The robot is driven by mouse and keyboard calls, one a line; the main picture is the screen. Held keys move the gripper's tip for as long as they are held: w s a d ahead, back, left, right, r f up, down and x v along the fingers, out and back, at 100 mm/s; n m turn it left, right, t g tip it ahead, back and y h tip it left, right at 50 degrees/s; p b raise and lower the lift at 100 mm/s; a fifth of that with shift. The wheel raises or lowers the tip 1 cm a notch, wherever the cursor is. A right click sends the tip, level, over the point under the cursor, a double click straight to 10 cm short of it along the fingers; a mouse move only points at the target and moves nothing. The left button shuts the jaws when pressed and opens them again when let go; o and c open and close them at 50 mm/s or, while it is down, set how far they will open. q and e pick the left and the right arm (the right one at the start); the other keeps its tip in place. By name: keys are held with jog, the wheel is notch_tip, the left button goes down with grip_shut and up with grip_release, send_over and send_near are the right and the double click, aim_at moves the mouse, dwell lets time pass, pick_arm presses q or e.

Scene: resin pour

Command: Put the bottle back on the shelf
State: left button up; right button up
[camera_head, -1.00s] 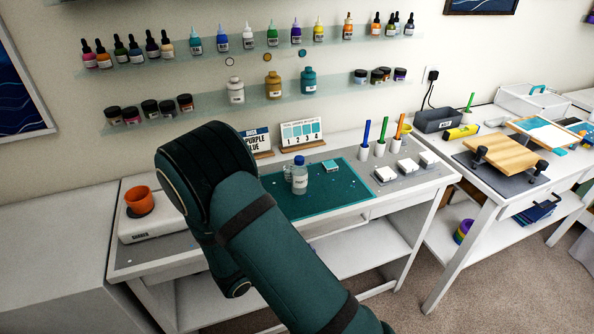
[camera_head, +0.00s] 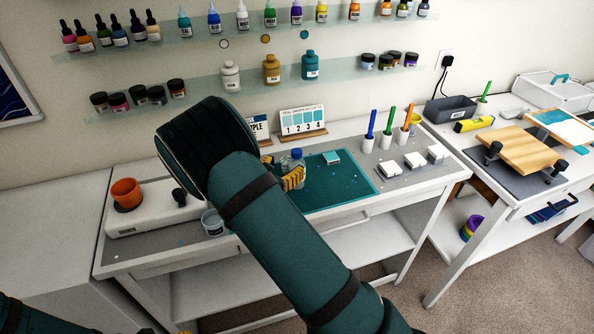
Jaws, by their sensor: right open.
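The clear bottle with a blue cap (camera_head: 297,154) stands upright on the workbench at the left part of the teal mat (camera_head: 340,184). My right gripper (camera_head: 293,179) shows only by its yellow ribbed finger, beside and in front of the bottle's lower body. It is open; the rest of it is hidden behind my right forearm, and I cannot tell whether it touches the bottle. An upper glass shelf (camera_head: 207,39) and a lower glass shelf (camera_head: 340,76) run along the wall with bottles and jars.
A clear cup (camera_head: 213,223) and a white device with an orange cup (camera_head: 126,192) are left of my right arm. A number card (camera_head: 303,122) stands behind the bottle. Pens (camera_head: 388,124) and white blocks (camera_head: 413,161) are to the right. The lower shelf has gaps between jar groups.

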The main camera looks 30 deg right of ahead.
aim_at(294, 155)
jog(key=x, duration=0.7)
jog(key=shift+d, duration=0.25)
jog(key=shift+r, duration=0.1)
grip_shut()
